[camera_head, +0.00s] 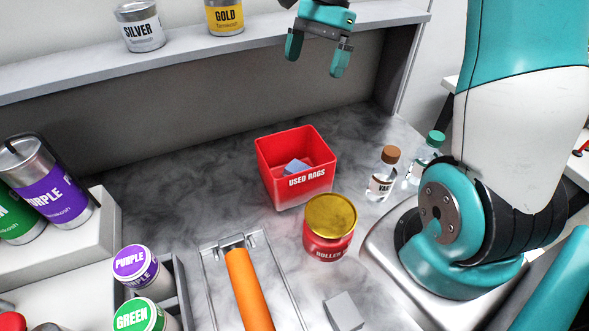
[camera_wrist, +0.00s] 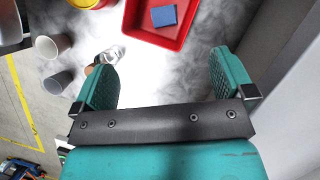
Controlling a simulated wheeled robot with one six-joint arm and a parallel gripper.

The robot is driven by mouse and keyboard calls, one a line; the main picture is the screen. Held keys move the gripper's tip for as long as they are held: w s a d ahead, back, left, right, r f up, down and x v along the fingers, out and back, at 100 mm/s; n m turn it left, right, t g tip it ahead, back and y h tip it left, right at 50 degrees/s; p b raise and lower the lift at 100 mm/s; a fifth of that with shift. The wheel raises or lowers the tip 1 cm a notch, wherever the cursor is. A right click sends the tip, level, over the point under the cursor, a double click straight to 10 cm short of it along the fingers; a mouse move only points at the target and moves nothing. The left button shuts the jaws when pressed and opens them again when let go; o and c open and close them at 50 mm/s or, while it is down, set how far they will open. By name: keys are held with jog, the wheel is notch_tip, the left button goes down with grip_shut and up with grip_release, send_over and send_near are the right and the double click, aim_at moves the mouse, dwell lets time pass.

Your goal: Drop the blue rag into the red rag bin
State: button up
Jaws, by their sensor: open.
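The red rag bin (camera_head: 281,155), lettered "USED RAGS", stands upright on the grey marbled worktop in the head view. The blue rag (camera_head: 296,167) lies inside it, partly hidden by the bin's front wall. In the wrist view the blue rag (camera_wrist: 163,16) lies flat on the floor of the red bin (camera_wrist: 133,24), apart from its walls. My gripper (camera_head: 317,58) is open and empty, raised above and behind the bin near the shelf edge. Its two teal fingers also show spread in the wrist view (camera_wrist: 166,80), with nothing between them.
A red tin with a gold lid (camera_head: 331,222) stands just in front of the bin. Small bottles (camera_head: 383,174) stand to its right. An orange roller (camera_head: 247,290) lies in a tray in front. A shelf (camera_head: 180,62) with silver and gold cans runs behind. Worktop left of the bin is clear.

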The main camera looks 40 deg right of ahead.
jog(key=v, duration=0.4)
jog(key=shift+d+r+p, duration=0.15)
jog(key=shift+r+p, duration=0.15)
jog(key=shift+p, duration=0.1)
jog(key=s+a+n+b, duration=0.1)
jog(key=s+a+n, duration=0.25)
jog(key=a, duration=0.35)
jog(key=s+a+n+b, duration=0.1)
jog(key=s+a+n, duration=0.2)
jog(key=a+n, duration=0.3)
jog(key=s+a+f+n, duration=0.2)
jog(key=s+a+n, duration=0.2)
jog(key=s+n, duration=0.2)
jog(key=s+a+f+n+t, duration=0.1)
jog(key=s+a+f+n, duration=0.1)
jog(key=s+a+n, duration=0.3)
jog(key=s+n+b, duration=0.1)
jog(key=s, duration=0.2)
jog(key=shift+a, duration=0.3)
